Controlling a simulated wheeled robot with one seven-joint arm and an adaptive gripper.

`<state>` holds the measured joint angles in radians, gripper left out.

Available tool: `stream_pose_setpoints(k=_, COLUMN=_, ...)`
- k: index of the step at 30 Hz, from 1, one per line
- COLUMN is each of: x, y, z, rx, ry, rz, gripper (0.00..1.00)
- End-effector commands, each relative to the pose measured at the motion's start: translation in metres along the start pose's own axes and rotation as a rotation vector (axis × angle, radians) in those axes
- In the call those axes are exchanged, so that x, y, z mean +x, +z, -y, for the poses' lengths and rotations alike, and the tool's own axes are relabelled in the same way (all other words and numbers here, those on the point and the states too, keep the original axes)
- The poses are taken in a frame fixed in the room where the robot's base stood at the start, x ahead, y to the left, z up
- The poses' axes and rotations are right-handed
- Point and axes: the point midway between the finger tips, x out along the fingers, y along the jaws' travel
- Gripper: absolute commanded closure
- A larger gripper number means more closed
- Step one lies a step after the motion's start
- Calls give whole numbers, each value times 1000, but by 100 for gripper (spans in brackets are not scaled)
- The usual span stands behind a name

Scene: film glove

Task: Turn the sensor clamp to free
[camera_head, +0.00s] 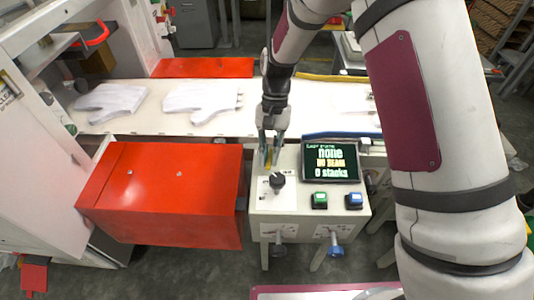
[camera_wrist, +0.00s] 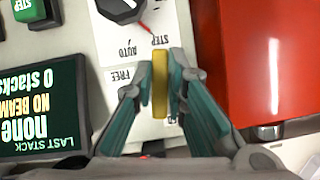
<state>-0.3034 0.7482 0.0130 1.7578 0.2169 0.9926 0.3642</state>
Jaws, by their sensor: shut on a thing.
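The sensor clamp appears to be the yellow lever (camera_wrist: 160,85), which stands upright in the wrist view on the white label plate of the control box. My gripper (camera_wrist: 161,95) is shut on it, one finger on each side. The word FREE is printed left of the lever; another word to the right is partly covered by a finger. In the head view my gripper (camera_head: 271,142) reaches down to the back of the control box (camera_head: 340,197), and a little yellow (camera_head: 268,160) shows at its fingertips. The lever's base is hard to make out.
A black knob (camera_head: 277,182) with a red pointer sits close by, near STEP and AUTO labels. A screen (camera_head: 331,160) reads none, NO BEAM, 0 stacks. Green (camera_head: 319,200) and blue (camera_head: 354,200) buttons lie before it. A red cover (camera_head: 170,190) stands left; white gloves (camera_head: 202,98) lie behind.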

Motion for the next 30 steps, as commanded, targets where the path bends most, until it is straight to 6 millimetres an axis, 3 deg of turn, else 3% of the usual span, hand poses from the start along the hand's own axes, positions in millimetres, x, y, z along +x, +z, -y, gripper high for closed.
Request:
stream_pose_setpoints(k=12, x=0, y=-1, z=-6, rx=-153, ry=63, rz=-1, gripper=100)
stream_pose_setpoints(k=27, x=-1, y=-1, z=-6, rx=-170, ry=71, rz=-2, gripper=100)
stream_pose_setpoints(k=28, x=-1, y=-1, z=-6, rx=-170, ry=71, rz=-2, gripper=84)
stream_pose_setpoints(k=30, x=-1, y=-1, z=-6, rx=-170, ry=71, rz=-2, gripper=69)
